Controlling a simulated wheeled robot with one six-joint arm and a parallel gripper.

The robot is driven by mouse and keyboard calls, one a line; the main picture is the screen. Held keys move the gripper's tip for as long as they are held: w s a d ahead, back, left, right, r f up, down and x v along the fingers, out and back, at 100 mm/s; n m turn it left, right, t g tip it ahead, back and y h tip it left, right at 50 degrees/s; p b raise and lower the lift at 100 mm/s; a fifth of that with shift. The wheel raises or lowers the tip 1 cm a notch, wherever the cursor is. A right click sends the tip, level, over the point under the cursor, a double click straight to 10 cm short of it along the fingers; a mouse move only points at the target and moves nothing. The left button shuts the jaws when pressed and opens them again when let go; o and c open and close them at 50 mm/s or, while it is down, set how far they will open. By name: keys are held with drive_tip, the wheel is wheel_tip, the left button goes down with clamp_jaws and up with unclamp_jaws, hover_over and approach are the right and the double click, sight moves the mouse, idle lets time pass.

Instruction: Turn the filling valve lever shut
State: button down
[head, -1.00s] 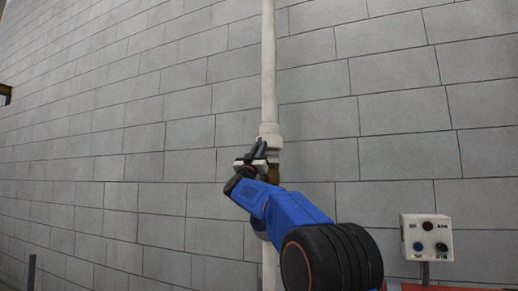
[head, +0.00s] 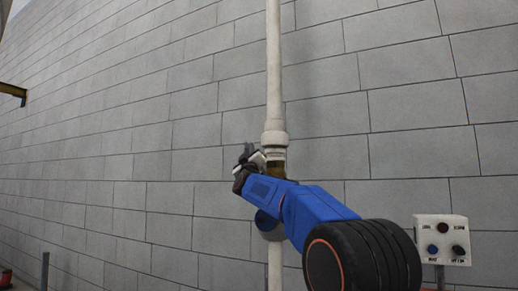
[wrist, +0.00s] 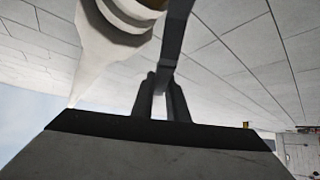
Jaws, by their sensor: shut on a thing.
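The filling valve sits on the white vertical pipe (head: 274,70). A bit of its brass-coloured body (head: 276,170) shows below the pipe's collar in the head view, partly behind my blue arm. My gripper (head: 249,153) is just left of the valve. In the wrist view, the dark flat lever (wrist: 175,42) runs down from the top beside the white pipe fitting, and its end lies between the two dark fingers of my gripper (wrist: 162,88). The gripper is shut on the lever. In the head view the lever is mostly hidden by the gripper.
A grey block wall (head: 150,120) stands close behind the pipe. A white control box (head: 442,240) with several buttons is on a post at the lower right. A thin dark post (head: 45,270) stands at the lower left. The space left of the pipe looks clear.

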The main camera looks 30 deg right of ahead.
drive_tip(key=w+a+f+n+g+y, duration=0.2)
drive_tip(key=f+n+y, duration=0.4)
drive_tip(key=n, duration=0.4)
drive_tip(key=shift+w+a+f+g+y, duration=0.4)
drive_tip(key=shift+w+a+y, duration=0.25)
drive_tip(key=shift+w, duration=0.3)
drive_tip(key=shift+a+f+n, duration=0.15)
drive_tip(key=shift+f+n, duration=0.1)
drive_tip(key=shift+n, duration=0.05)
drive_tip(key=shift+w+f+n+g, duration=0.15)
drive_tip(key=shift+f+n+g, duration=0.25)
drive_tip(key=shift+f+g, duration=0.1)
drive_tip(key=shift+w+a+f+n+g+y, duration=0.1)
drive_tip(key=shift+f+n+g+y, duration=0.35)
drive_tip(key=shift+f+n+g, duration=0.55)
drive_tip(key=shift+f, duration=0.3)
drive_tip(key=c, duration=1.7)
unclamp_jaws()
drive_tip(key=s, duration=0.5)
drive_tip(key=s+a, duration=0.1)
drive_tip(key=s, duration=0.5)
drive_tip(key=s+a, duration=0.1)
drive_tip(key=s, duration=0.5)
drive_tip(key=shift+s+a+r, duration=0.1)
drive_tip(key=shift+s+a, duration=0.05)
drive_tip(key=shift+a, duration=0.05)
